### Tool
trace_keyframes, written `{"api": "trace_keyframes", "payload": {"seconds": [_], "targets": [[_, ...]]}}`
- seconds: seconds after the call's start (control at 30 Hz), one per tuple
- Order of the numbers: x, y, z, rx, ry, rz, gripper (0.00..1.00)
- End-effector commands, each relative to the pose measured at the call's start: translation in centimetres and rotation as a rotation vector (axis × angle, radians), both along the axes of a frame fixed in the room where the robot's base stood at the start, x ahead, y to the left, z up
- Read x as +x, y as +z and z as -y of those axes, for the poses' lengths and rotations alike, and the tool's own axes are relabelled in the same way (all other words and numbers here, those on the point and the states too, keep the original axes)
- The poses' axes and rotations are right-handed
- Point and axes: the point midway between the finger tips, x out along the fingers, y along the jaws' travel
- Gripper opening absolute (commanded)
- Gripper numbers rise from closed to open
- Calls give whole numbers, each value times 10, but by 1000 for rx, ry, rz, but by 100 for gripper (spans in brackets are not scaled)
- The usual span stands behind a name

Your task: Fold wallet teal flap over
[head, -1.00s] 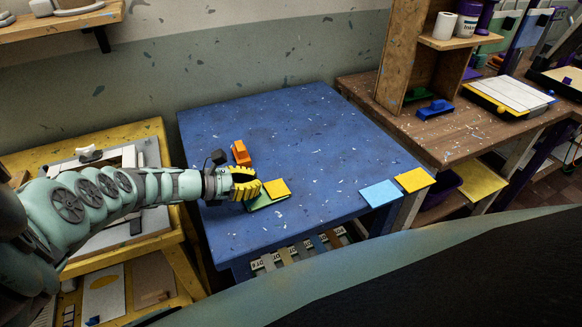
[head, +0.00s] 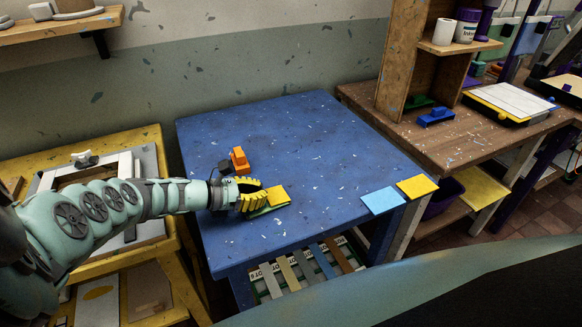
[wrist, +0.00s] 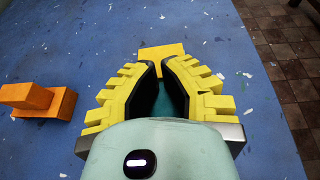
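The wallet lies on the blue table (head: 320,140), near its front left. In the head view it shows a yellow square part (head: 278,195) and a green edge (head: 268,210). In the wrist view the yellow part (wrist: 162,55) is just beyond my fingertips, and a teal part (wrist: 164,104) shows between the fingers. My gripper (head: 259,198) is low over the wallet's left side. Its yellow ribbed fingers (wrist: 161,68) stand a little apart, with a narrow gap at the tips. The fingers hide much of the wallet. I cannot tell whether they touch the teal part.
An orange block (head: 239,160) stands behind my gripper; it is to the left in the wrist view (wrist: 38,100). The table's middle and back are clear.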

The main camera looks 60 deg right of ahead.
Motion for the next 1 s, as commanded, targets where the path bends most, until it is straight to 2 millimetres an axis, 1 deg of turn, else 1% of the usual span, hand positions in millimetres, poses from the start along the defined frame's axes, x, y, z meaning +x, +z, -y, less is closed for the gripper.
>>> {"api": "trace_keyframes", "payload": {"seconds": [0.17, 0.33, 0.53, 0.67, 1.0], "targets": [[0, -1, 0, 0, -1, 0, 0], [-1, -9, 1, 0, 0, 1, 0], [3, -2, -3, 1, 2, 1, 0], [10, 5, -15, 2, 3, 1, 0], [32, 22, -55, 0, 3, 1, 0]]}}
